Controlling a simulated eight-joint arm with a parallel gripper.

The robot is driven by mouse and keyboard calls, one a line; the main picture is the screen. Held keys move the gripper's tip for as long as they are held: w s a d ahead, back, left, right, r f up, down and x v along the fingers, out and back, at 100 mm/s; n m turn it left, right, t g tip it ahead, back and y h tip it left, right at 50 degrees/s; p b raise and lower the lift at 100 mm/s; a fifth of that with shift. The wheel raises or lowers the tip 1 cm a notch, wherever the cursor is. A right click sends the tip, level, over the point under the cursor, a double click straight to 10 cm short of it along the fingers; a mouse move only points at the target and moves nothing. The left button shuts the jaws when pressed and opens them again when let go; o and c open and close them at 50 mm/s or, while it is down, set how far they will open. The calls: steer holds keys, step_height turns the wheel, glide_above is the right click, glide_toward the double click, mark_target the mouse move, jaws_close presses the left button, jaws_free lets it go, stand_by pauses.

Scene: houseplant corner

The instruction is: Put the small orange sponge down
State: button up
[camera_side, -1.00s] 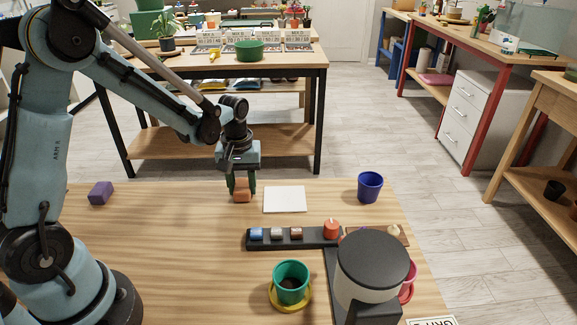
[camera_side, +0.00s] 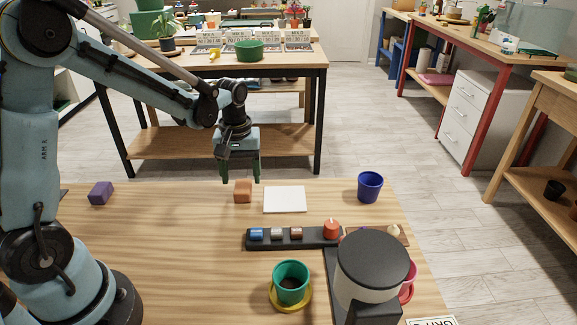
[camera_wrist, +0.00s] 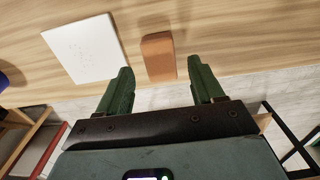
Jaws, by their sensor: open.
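The small orange sponge (camera_side: 243,191) lies on the wooden table near its far edge, just left of a white square mat (camera_side: 285,199). In the wrist view the sponge (camera_wrist: 158,56) lies beyond my fingertips, apart from them, with the white mat (camera_wrist: 85,48) to its left. My gripper (camera_side: 241,178) is open and empty, at the table's far edge behind the sponge.
A purple block (camera_side: 101,193) lies at the left. A blue cup (camera_side: 370,187) stands right of the mat. A dark rack (camera_side: 285,238) with small blocks, a green pot (camera_side: 291,282) on a yellow saucer (camera_side: 275,300) and a dark-lidded container (camera_side: 371,265) are nearer. The table's left middle is clear.

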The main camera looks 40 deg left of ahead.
mark_target(242, 186)
step_height(242, 186, up, 8)
steer(key=s+d+r+m+t, duration=0.2)
steer(key=s+d+m+t, duration=0.4)
steer(key=s+m, duration=0.3)
steer(key=shift+s+d+t, duration=0.3)
steer(key=shift+d+t, duration=0.05)
steer(key=shift+t, duration=0.25)
stand_by(0.6)
steer(key=o, duration=0.5)
steer(key=shift+w, duration=0.1)
